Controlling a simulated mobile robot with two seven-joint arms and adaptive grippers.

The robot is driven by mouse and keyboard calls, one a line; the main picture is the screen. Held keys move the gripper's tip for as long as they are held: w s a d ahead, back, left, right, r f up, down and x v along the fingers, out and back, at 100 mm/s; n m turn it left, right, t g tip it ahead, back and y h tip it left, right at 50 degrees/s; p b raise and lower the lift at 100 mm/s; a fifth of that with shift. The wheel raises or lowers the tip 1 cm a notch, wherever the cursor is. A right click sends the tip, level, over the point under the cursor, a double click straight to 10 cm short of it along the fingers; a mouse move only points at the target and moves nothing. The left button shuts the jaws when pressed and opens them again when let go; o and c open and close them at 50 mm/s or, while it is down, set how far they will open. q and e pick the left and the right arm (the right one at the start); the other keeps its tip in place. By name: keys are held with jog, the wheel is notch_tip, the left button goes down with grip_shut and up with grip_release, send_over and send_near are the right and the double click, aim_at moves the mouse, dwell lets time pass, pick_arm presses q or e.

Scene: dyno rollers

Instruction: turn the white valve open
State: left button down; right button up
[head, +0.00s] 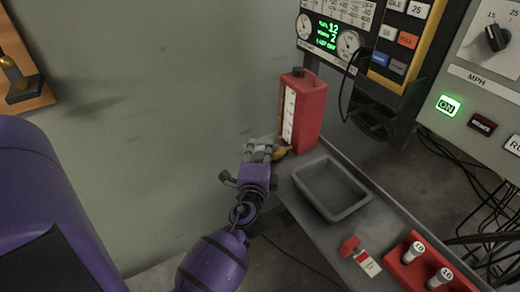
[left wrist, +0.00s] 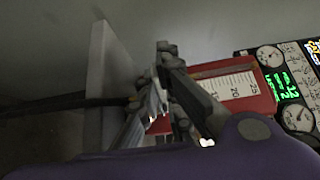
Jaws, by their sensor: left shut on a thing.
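The red fuel tank (head: 309,112) with a white scale strip stands upright at the far end of the grey bench. A brass-coloured fitting (head: 283,152) sits low at its left side. My left gripper (head: 264,150) is at this fitting, shut on what appears to be the white valve, mostly hidden by the fingers. In the left wrist view my fingers (left wrist: 165,100) reach in front of the red tank (left wrist: 238,82), and only small white bits show around them. My right gripper is not in view.
The bench carries a grey tray (head: 333,212), a red-handled part (head: 351,246) and a red block with numbered knobs (head: 413,253). Cables (head: 480,200) hang at the right.

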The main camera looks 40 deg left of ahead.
pick_arm(q)
jog(key=n+g+y+b, duration=0.1)
jog(key=d+n+y+b, duration=0.1)
jog(key=shift+s+f+g+y, duration=0.2)
jog(key=shift+f+g+y, duration=0.1)
jog(key=shift+g, duration=0.1)
jog(key=shift+s+d+r+n+g+y+b, duration=0.1)
jog(key=shift+s+r+n+g+y+b, duration=0.05)
jog(key=shift+n+g+y+b, duration=0.4)
jog(key=shift+r, duration=0.1)
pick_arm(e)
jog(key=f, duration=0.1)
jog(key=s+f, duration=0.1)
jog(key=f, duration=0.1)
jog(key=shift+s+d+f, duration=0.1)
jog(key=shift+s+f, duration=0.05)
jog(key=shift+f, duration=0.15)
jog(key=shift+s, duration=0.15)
pick_arm(q)
jog(key=c, duration=1.9)
grip_release()
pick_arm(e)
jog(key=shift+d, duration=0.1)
pick_arm(q)
jog(key=v, duration=1.2)
jog(key=shift+d, duration=0.1)
